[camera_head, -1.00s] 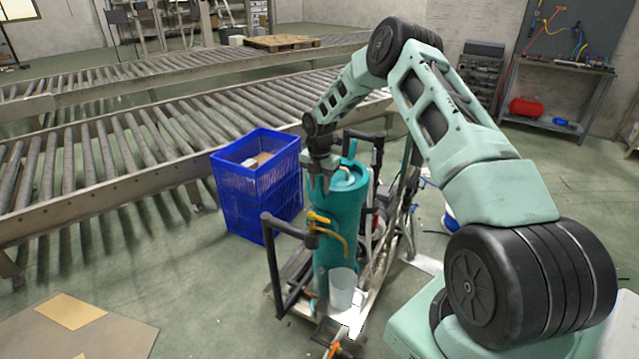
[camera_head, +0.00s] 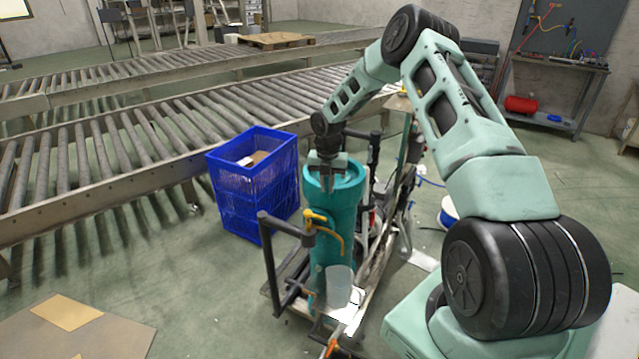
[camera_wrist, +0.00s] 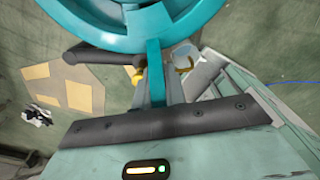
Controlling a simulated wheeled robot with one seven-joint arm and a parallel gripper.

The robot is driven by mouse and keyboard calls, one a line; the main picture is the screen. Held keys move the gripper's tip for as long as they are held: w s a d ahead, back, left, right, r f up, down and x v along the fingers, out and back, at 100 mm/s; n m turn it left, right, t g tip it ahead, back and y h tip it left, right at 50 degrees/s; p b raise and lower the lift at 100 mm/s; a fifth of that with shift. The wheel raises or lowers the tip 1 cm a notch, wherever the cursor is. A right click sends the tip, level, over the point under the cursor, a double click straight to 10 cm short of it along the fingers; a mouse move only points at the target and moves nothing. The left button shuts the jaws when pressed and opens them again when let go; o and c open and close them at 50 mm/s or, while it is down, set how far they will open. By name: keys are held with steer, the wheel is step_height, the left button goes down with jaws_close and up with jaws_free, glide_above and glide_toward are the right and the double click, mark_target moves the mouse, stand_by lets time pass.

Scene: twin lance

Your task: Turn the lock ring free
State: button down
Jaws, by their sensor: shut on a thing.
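The lock ring (camera_head: 353,182) is a teal ring on top of an upright teal cylinder housing (camera_head: 338,228). My gripper (camera_head: 326,182) points down at the left part of the ring's top and is shut on the ring. In the wrist view the lock ring (camera_wrist: 100,37) curves across the top edge, and a narrow teal bar (camera_wrist: 155,75) runs from it toward my gripper. The exact contact at the fingertips is hidden.
A yellow valve handle (camera_head: 317,215) and a black pipe frame (camera_head: 270,255) stand in front of the housing. A clear beaker (camera_head: 338,286) is low beside it. A blue crate (camera_head: 240,205) stands to the left, before a roller conveyor (camera_head: 110,165).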

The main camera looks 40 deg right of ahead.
steer(key=s+d+n+g+h, duration=0.1)
steer(key=s+d, duration=0.3)
steer(key=d, duration=0.1)
steer(key=shift+d+h, duration=0.15)
steer(key=shift+h, duration=0.15)
steer(key=shift+r, duration=0.1)
stand_by(0.3)
steer(key=c, duration=1.4)
jaws_free()
steer(key=shift+w, duration=0.1)
steer(key=shift+c, duration=0.2)
